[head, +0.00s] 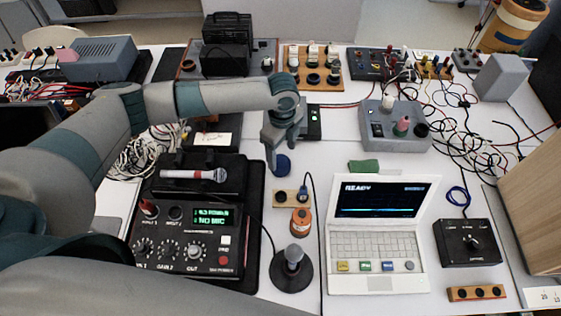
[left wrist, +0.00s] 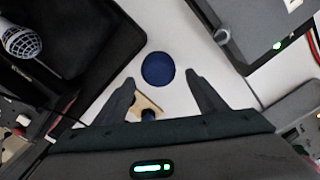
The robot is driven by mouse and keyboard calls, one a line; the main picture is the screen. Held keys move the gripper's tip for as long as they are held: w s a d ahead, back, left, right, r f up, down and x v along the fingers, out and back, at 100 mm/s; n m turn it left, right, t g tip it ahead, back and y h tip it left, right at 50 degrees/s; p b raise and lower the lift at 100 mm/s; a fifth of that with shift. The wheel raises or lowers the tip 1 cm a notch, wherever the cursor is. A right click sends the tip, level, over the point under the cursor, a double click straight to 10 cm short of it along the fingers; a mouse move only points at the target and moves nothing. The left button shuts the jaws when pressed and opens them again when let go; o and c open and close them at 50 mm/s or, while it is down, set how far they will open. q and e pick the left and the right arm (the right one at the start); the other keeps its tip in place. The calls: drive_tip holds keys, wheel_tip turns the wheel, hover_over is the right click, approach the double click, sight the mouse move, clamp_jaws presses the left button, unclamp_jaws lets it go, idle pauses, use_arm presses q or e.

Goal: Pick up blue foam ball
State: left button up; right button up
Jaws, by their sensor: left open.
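The blue foam ball (head: 282,164) rests on the white table in the head view, just below my left gripper. My left gripper (head: 285,158) points down over it with its jaws open and empty. In the left wrist view the ball (left wrist: 158,69) lies ahead of and between the two open fingertips (left wrist: 160,80), with white table around it. I cannot tell the exact height of the fingers above the ball. My right gripper is not in view.
A black mixer (head: 195,225) with a microphone (head: 195,175) on top stands to the left. A wooden socket strip (head: 283,198), an orange reel (head: 301,222) and a microphone stand (head: 291,270) are in front. A laptop (head: 380,240) and green sponge (head: 364,166) lie to the right.

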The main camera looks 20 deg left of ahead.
sight(280, 159)
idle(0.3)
use_arm(q)
drive_tip(key=shift+f+p, duration=0.3)
drive_tip(key=shift+p, duration=0.05)
drive_tip(key=f+p, duration=0.1)
drive_tip(key=f, duration=0.3)
drive_tip(key=shift+a+p, duration=0.2)
drive_tip(key=shift+p, duration=0.2)
drive_tip(key=shift+f, duration=0.3)
drive_tip(key=shift+c, duration=0.6)
drive_tip(key=c, duration=0.9)
